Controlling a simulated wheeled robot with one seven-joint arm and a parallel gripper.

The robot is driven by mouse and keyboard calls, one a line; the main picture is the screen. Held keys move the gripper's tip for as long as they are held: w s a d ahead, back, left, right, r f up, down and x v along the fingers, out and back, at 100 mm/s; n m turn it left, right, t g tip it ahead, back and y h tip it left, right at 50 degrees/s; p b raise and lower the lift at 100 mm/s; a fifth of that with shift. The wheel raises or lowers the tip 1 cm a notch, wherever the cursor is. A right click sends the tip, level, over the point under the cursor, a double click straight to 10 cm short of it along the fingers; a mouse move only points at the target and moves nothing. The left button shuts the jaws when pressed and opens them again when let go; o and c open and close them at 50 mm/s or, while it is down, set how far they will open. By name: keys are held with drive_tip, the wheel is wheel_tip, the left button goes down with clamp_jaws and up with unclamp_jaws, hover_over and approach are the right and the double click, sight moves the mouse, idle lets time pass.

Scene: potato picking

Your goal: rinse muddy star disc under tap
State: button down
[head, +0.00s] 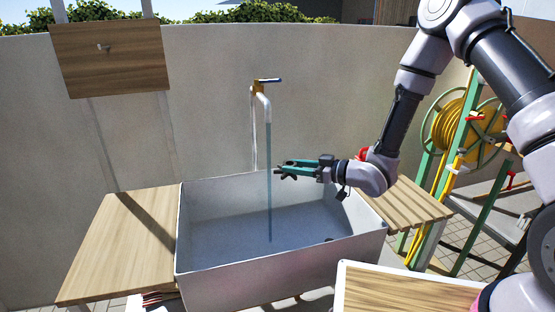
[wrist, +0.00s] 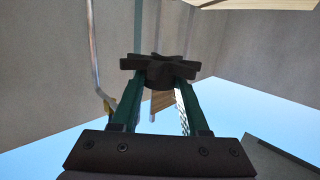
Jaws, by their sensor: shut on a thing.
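My gripper (head: 288,169) is shut on a dark star-shaped disc (wrist: 160,66), held between the tips of its green fingers. In the head view the disc shows small and dark at the fingertips, above the sink basin. The tap (head: 262,88) has a brass body and a blue lever, and stands at the back of the basin. A thin bluish water stream (head: 269,200) falls from its spout into the basin. The disc appears just right of the stream; I cannot tell their distance in depth. The disc looks dark brown to black; mud on it cannot be made out.
The grey sink basin (head: 280,270) has a wooden board (head: 120,245) on its left and a slatted one (head: 412,205) on its right. A hose reel (head: 465,125) stands at the right. A wooden panel (head: 110,70) hangs at the upper left.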

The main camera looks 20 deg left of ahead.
idle(0.6)
drive_tip(key=s+d+r, duration=0.2)
drive_tip(key=s+r, duration=0.2)
drive_tip(key=shift+d, duration=0.4)
drive_tip(key=shift+s, duration=0.1)
idle(0.3)
